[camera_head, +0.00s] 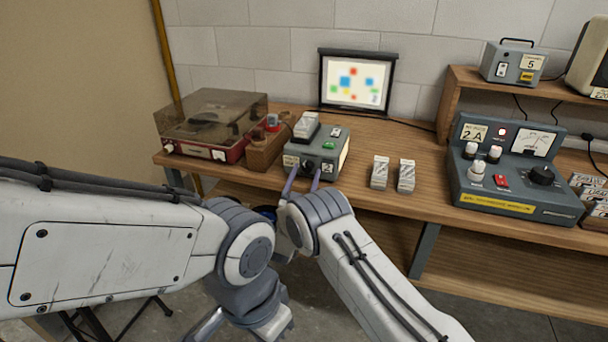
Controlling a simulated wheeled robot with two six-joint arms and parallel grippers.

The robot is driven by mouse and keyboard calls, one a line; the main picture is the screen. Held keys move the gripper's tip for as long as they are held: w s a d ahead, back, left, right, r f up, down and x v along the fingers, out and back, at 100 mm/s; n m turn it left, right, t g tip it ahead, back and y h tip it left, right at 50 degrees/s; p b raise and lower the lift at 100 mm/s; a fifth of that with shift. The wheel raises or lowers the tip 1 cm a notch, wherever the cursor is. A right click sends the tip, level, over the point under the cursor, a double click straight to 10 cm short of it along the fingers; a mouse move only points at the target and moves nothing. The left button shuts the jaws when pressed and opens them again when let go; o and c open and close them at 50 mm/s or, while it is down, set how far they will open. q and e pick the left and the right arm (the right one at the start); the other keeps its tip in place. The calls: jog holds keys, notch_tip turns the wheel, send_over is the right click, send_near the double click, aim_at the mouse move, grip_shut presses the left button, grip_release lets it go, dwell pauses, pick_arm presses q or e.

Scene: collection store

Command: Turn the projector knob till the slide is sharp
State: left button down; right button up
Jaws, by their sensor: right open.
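The grey slide projector (330,147) stands near the front edge of the wooden bench. Its dark round knob (307,166) is on the front face. My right gripper (303,178) is open in front of the projector, its two fingers pointing at the front face, one on each side of the knob. I cannot tell whether the fingers touch it. The screen (357,82) at the wall shows the slide as blurred coloured squares with soft edges. My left gripper (243,326) hangs low below the bench front, partly cut off, and its jaws are unclear.
A record player (212,125) with a smoky lid and a wooden box (266,148) stand left of the projector. Two small pale blocks (380,172) (406,176) stand to its right. A blue power unit (512,168) is further right. The bench between blocks and unit is clear.

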jog(key=shift+w, duration=0.1)
grip_shut()
jog(key=shift+f+b, duration=0.1)
jog(key=shift+b, duration=0.3)
jog(key=m+h+b, duration=0.1)
jog(key=m+b, duration=0.1)
jog(key=m+g+h+b, duration=0.1)
jog(key=m+b, duration=0.1)
jog(key=b, duration=0.1)
jog(key=shift+a+f+m, duration=0.1)
jog(key=shift+a+m, duration=0.1)
jog(key=shift+m, duration=0.1)
jog(key=shift+r+m+h+b, duration=0.25)
jog(key=shift+m+h+b, duration=0.15)
jog(key=shift+m, duration=0.2)
grip_release()
